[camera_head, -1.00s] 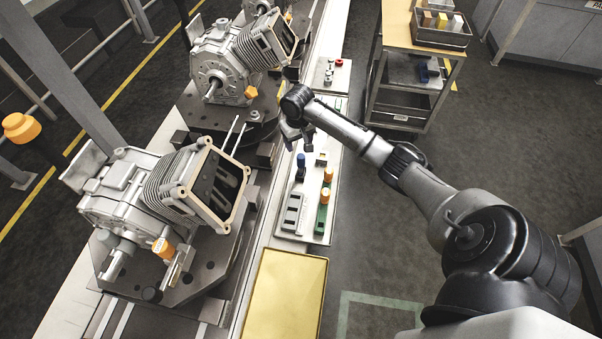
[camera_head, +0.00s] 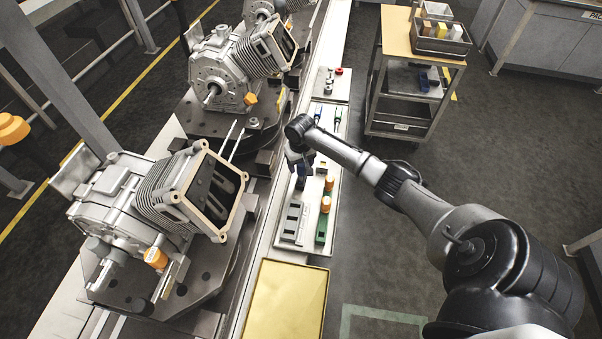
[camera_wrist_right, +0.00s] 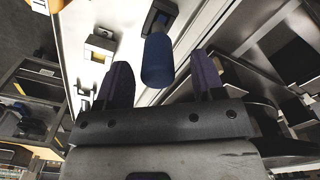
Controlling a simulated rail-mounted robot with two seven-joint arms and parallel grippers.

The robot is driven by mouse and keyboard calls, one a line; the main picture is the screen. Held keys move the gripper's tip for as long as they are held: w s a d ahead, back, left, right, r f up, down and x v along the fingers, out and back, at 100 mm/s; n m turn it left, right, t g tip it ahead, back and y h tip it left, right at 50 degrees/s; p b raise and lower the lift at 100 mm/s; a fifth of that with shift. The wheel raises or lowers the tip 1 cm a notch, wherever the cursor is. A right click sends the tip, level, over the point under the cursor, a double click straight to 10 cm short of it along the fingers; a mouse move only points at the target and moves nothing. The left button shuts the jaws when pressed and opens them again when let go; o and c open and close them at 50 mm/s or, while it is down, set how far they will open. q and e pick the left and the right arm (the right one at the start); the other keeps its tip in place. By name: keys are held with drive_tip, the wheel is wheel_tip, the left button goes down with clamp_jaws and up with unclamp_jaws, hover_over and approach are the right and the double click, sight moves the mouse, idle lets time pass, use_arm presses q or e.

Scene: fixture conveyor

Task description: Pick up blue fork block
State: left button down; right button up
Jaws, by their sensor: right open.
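The blue fork block shows in the wrist view as a dark base (camera_wrist_right: 162,18) with a rounded blue handle (camera_wrist_right: 158,62). My right gripper (camera_wrist_right: 162,76) is open, with one finger on each side of the handle and visible gaps between. In the head view, the right gripper (camera_head: 299,158) is over the pale parts strip, at the blue handle (camera_head: 300,181), and covers its upper part. My left gripper is not in view.
A green block with orange knobs (camera_head: 325,204) stands close by at the right. A grey slotted block (camera_head: 293,217) lies nearer. A gold tray (camera_head: 284,300) is at the front, engines (camera_head: 140,205) are at the left, and a cart (camera_head: 405,95) stands at the back right.

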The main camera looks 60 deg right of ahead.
sight(301, 170)
drive_tip(key=shift+s+f+b, duration=0.1)
drive_tip(key=shift+f+b, duration=0.25)
drive_tip(key=shift+f, duration=1.45)
clamp_jaws()
